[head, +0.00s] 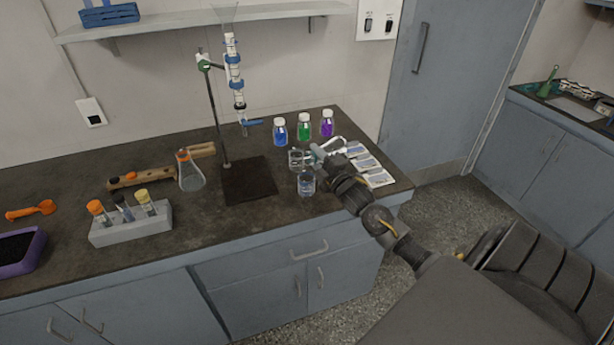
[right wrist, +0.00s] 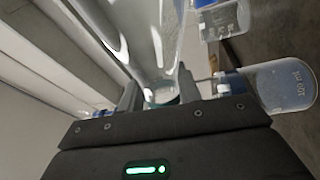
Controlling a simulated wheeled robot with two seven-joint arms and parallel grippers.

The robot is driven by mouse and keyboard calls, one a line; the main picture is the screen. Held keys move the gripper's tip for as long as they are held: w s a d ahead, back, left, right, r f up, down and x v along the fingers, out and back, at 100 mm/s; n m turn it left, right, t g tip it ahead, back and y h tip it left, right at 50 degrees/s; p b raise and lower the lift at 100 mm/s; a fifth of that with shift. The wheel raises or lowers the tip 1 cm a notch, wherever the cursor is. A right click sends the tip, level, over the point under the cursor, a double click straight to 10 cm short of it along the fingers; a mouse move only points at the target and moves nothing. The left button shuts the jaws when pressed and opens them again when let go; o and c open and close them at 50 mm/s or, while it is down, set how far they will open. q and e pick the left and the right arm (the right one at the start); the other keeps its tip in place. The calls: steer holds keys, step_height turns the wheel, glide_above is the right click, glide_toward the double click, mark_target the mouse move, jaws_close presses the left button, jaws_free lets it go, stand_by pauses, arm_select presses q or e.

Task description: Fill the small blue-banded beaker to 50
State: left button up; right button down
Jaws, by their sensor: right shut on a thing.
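My right gripper (head: 322,153) is shut on a clear glass vessel (head: 335,145), which is tilted and partly hidden by the gripper. In the right wrist view this glass (right wrist: 160,50) rises between the fingers; I cannot tell whether it holds liquid. A clear beaker with blue on it (head: 306,184) stands on the bench just in front of the gripper. A second small clear vessel (head: 296,158) stands just left of the gripper. The right wrist view shows a vessel marked 100 ml (right wrist: 290,85) and another clear vessel (right wrist: 228,18); their fill is unclear. My left gripper is not in view.
Bottles with blue (head: 280,132), green (head: 304,128) and purple (head: 327,124) contents stand behind. A burette (head: 235,75) hangs on a stand over a dark mat (head: 249,182). A flask (head: 190,172) and a tube rack (head: 130,224) are left. Pale packets (head: 368,163) lie right.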

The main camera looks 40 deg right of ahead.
steer(key=shift+a+f+n+b, duration=0.1)
steer(key=shift+f+n+b, duration=0.3)
steer(key=shift+n, duration=0.4)
stand_by(1.0)
steer(key=shift+a+r+n, duration=0.1)
steer(key=shift+r+n, duration=0.15)
steer(key=shift+n, duration=0.35)
stand_by(1.3)
